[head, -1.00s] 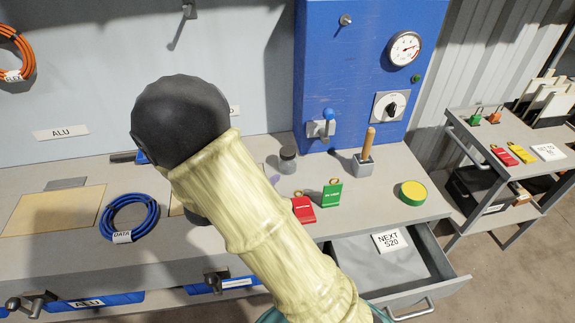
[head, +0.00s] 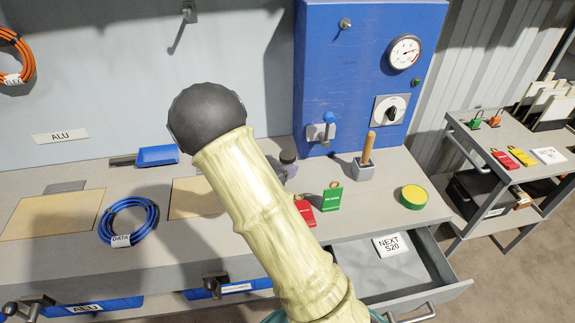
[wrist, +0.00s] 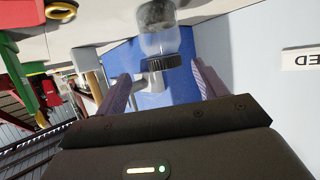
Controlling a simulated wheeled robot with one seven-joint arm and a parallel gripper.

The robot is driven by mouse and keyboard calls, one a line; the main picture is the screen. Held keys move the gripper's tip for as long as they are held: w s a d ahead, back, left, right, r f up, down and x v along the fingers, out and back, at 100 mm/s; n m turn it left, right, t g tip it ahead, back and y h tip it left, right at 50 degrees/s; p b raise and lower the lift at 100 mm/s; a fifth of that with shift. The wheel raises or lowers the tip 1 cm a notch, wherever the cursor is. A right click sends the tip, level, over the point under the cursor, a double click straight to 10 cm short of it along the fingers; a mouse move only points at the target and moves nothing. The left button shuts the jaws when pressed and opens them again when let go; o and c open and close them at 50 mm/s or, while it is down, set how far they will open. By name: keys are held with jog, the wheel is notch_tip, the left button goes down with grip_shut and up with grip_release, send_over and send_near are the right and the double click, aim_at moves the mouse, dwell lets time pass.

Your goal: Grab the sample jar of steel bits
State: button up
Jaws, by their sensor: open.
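The sample jar (head: 287,156) stands on the bench below the blue panel, partly hidden by my arm in the head view. In the wrist view the clear jar (wrist: 163,43) shows upside down at the top centre, with a dark ribbed lid and grey bits inside. My gripper (wrist: 162,72) is open, one finger to each side of the jar's lid in that view. I see no finger touching the jar. Whether the fingertips reach around it or stop short I cannot tell. In the head view my arm hides most of the gripper.
A wooden-handled tool (head: 369,148) sits in a grey holder (head: 363,170). An open drawer (head: 420,265) juts out in front.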

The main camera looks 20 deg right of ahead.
aim_at(283, 160)
jog(key=shift+w+d+f, duration=0.25)
jog(key=shift+w+d, duration=0.15)
jog(key=shift+d, duration=0.05)
jog(key=shift+w+x, duration=0.2)
jog(key=shift+x, duration=2.4)
jog(key=shift+a, duration=0.15)
jog(key=shift+r, duration=0.1)
jog(key=c, duration=1.2)
jog(key=shift+c, duration=0.2)
jog(key=shift+r, duration=0.1)
notch_tip(283, 160, up, 10)
jog(key=shift+f+p, duration=0.1)
jog(key=shift+p, duration=0.65)
